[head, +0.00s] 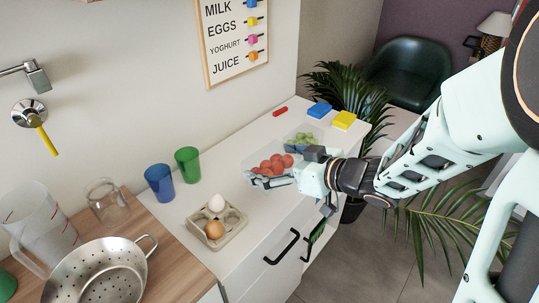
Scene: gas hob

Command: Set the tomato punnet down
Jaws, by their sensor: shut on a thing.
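The tomato punnet (265,169) is a clear tray with several red tomatoes, over the white counter toward its far end. My gripper (290,174) reaches in from the right and is shut on the punnet's near right side. The fingertips are partly hidden against the punnet. I cannot tell whether the punnet's base touches the counter. A second clear punnet with green fruit (304,141) stands just behind it, partly covered by my gripper.
A blue cup (160,183), a green cup (188,165) and an egg tray (232,229) with two eggs stand to the left. Blue (319,110) and yellow (344,119) blocks and a red object (280,111) lie at the far end. Bare counter lies left of the punnet.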

